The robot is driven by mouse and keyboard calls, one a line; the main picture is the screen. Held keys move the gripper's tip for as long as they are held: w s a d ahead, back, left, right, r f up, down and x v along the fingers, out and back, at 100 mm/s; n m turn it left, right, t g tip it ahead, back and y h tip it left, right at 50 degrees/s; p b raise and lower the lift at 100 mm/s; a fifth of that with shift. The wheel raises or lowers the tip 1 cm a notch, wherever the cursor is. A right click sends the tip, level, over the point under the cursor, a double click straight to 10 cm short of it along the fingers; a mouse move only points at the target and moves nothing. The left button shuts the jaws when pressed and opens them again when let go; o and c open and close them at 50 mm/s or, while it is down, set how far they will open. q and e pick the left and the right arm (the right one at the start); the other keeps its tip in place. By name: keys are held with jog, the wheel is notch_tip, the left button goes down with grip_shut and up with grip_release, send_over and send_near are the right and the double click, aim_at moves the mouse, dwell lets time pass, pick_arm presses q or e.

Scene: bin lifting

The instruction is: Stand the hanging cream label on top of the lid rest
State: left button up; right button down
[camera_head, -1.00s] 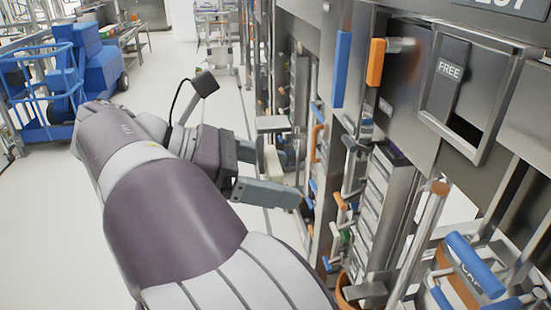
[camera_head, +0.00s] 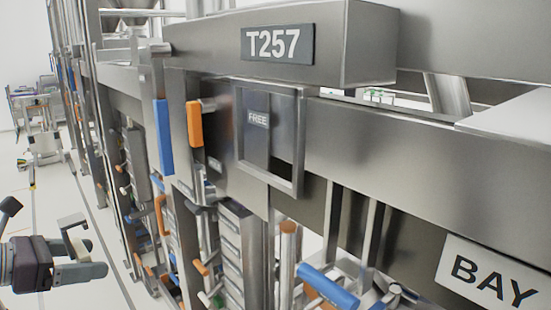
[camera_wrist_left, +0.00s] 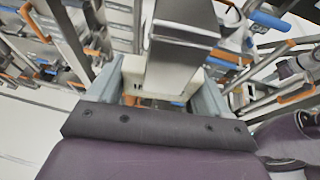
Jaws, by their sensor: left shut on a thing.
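My left gripper (camera_head: 88,257) is at the lower left of the head view, out over the floor and left of the steel frame. In the left wrist view its two grey fingers are shut on a cream piece (camera_wrist_left: 133,72), which looks like the cream label. Small dark marks show low on it. A grey metal part (camera_wrist_left: 180,45) rises in front of the cream piece and hides much of it. In the head view the held piece is small and partly covered by the fingers. I cannot tell which part is the lid rest. My right gripper is not in view.
Pale floor (camera_head: 40,200) is open at the left.

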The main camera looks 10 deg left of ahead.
pick_arm(q)
jog(key=w+d+f+b, duration=0.2)
jog(key=w+f, duration=0.1)
jog(key=f, duration=0.7)
jog(key=w+d+f+m+g+h+b, duration=0.15)
jog(key=w+f, duration=0.25)
jog(key=f, duration=0.6)
jog(key=w+d+f+t+b, duration=0.1)
jog(key=w+d+f+b, duration=0.15)
jog(key=f, duration=0.65)
jog(key=s+d+f+m+g+h+b, duration=0.2)
jog(key=d+f+m+g+b, duration=0.1)
jog(key=d+f, duration=1.4)
notch_tip(320, 180, down, 3)
jog(key=shift+d+b, duration=0.3)
jog(key=shift+d, duration=0.05)
